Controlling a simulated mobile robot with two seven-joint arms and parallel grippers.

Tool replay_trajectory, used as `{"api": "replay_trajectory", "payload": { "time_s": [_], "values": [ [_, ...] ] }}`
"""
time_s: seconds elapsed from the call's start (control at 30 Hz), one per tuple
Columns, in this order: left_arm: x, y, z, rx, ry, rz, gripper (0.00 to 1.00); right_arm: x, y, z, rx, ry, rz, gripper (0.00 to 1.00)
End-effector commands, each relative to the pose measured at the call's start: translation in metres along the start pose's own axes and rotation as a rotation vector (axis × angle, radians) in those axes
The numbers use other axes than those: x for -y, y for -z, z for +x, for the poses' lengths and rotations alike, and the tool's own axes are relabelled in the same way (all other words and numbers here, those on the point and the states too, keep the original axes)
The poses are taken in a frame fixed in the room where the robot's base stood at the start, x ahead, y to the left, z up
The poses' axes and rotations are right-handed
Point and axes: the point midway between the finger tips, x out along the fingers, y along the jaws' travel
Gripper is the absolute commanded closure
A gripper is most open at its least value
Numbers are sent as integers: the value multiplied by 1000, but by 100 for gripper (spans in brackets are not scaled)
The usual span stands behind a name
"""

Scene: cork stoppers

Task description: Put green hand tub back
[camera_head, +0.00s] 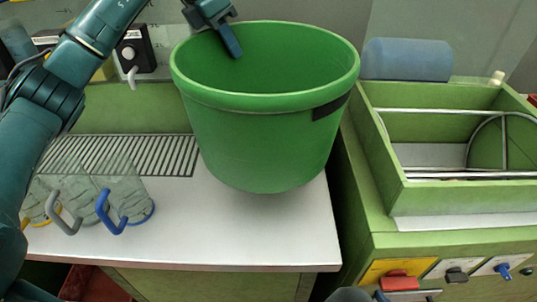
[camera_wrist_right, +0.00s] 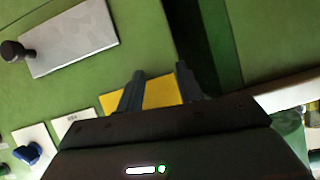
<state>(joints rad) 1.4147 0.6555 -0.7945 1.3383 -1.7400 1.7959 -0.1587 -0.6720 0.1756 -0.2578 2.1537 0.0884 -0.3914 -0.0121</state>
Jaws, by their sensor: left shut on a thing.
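The green hand tub (camera_head: 265,130) is upright over the white counter (camera_head: 250,240) in the head view, with a dark patch on its right side below the rim. A soft shadow lies beneath it; I cannot tell for sure whether its base touches the counter. My left gripper (camera_head: 230,40) is shut on the tub's rim at the back left, with one finger showing inside the tub. My right gripper (camera_wrist_right: 160,82) shows in the right wrist view with its fingers apart and nothing between them, in front of a green surface with a yellow plate (camera_wrist_right: 158,93).
Clear jugs with grey and blue handles (camera_head: 125,195) stand on the counter left of the tub, by a metal grille (camera_head: 150,155). A green trough (camera_head: 400,190) with metal rails is at the right, above a panel of coloured knobs (camera_head: 398,281). The counter's front is bare.

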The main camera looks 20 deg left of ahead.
Motion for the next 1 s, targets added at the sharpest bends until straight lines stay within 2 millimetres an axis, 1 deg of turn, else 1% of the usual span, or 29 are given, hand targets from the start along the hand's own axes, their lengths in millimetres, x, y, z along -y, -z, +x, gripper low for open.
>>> {"api": "replay_trajectory", "payload": {
  "time_s": [0.07, 0.2, 0.3, 0.53, 0.7, 0.8, 1.0],
  "values": [
    [-1, 4, 9, -1, 2, -2, 100, 0, -1, 0, 1, 1, 1, 64],
    [-2, 15, 34, -2, 3, -2, 100, 1, -3, -1, 5, 2, 3, 64],
    [-3, 21, 47, -1, 2, -1, 100, 2, -4, -2, 8, 3, 4, 64],
    [-5, 29, 65, 0, 2, -2, 100, 2, -3, -2, 8, 4, 4, 64],
    [-6, 39, 86, -2, 2, -2, 100, 3, -2, -2, 8, 4, 3, 64],
    [-7, 40, 90, 2, 0, 0, 100, 3, -2, -2, 8, 4, 2, 64],
    [-7, 40, 90, 2, 0, 0, 100, 2, -2, -2, 7, 3, 2, 64]
  ]
}}
